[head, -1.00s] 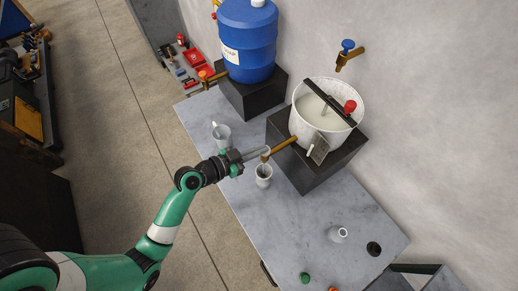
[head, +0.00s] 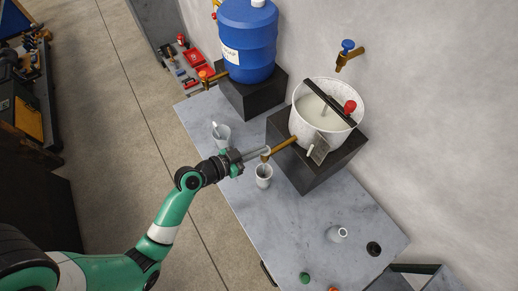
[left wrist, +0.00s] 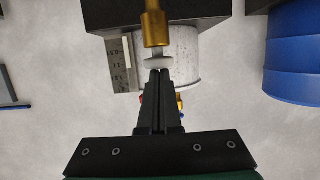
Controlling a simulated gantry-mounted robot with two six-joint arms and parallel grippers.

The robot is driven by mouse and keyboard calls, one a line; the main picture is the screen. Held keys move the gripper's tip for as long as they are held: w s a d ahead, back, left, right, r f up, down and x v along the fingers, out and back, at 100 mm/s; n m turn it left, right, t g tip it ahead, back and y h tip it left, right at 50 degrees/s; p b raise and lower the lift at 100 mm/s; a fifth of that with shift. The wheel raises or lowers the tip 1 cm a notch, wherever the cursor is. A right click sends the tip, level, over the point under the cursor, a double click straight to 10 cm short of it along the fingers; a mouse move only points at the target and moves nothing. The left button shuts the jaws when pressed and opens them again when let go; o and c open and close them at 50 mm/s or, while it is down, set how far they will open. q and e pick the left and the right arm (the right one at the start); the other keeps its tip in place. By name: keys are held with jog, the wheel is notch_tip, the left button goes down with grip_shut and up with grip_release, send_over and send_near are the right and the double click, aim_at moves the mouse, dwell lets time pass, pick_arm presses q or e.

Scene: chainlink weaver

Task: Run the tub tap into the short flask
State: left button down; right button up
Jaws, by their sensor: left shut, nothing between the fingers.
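The white tub (head: 322,112) of pale liquid stands on a black block, with a brass tub tap (head: 285,143) reaching out front left. A small white vessel (head: 263,180) stands upright under the tap's end; I cannot tell whether liquid is running into it. Another white vessel (head: 337,234), narrow-necked, stands farther right; which one is the short flask is not clear. My left gripper (head: 266,151) is shut and empty, its tips at the tap's end. In the left wrist view its fingertips (left wrist: 160,73) are just below the tap's pale end piece (left wrist: 157,62); contact is unclear.
A white jug (head: 221,135) stands left of my gripper. A blue barrel (head: 248,40) with its own tap (head: 212,77) is on another black block. A dark round piece (head: 374,248) and a green cap (head: 305,278) lie at the right. The grey table (head: 290,215) is clear between.

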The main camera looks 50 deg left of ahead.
pick_arm(q)
notch_tip(320, 180, up, 5)
jog(key=p, duration=0.4)
jog(key=f+p+v, duration=0.1)
jog(key=p+v, duration=0.2)
jog(key=v, duration=0.6)
jog(key=shift+s+p, duration=0.4)
jog(key=shift+r, duration=0.1)
